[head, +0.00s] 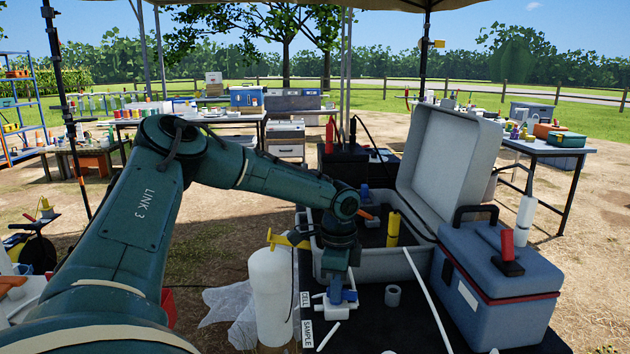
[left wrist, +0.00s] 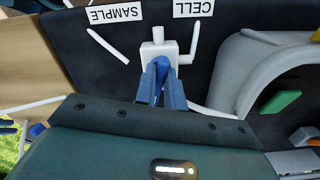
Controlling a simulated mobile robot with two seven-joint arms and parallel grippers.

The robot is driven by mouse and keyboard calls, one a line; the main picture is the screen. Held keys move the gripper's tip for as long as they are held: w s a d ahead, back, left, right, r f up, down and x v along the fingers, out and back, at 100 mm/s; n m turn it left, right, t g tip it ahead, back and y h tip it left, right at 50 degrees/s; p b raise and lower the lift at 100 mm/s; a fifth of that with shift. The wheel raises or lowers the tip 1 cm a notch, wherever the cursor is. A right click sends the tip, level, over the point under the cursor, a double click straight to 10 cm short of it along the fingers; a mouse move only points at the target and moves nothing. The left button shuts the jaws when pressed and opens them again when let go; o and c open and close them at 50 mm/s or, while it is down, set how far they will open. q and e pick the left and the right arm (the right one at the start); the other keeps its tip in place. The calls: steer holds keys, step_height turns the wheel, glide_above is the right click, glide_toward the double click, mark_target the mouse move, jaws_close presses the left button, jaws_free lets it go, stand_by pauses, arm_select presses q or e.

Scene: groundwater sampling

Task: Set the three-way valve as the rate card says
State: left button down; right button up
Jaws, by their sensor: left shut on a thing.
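The three-way valve (head: 334,311) is a small white body on the black table top, and it also shows in the left wrist view (left wrist: 151,49). It has a blue handle (left wrist: 158,72). White tubes run from its sides, near the SAMPLE label (left wrist: 116,13) and the CELL label (left wrist: 193,8). My left gripper (head: 343,296) reaches down over the valve, its blue fingers (left wrist: 161,80) shut on the handle. The fingers hide part of the handle, so its exact setting is hard to read. I cannot make out a rate card. My right gripper is not in view.
A white cylinder (head: 271,300) stands just left of the valve, with a yellow piece on top. A grey ring (head: 392,296) lies to the right. An open grey case (head: 372,266) is behind, and a blue cooler (head: 495,290) stands at right.

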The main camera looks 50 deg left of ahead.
arm_select(q)
steer(key=m, duration=0.3)
steer(key=m+p, duration=0.1)
steer(key=m, duration=0.3)
steer(key=shift+m, duration=0.4)
steer(key=m, duration=0.7)
steer(key=shift+p, duration=0.3)
steer(key=c, duration=1.4)
jaws_free()
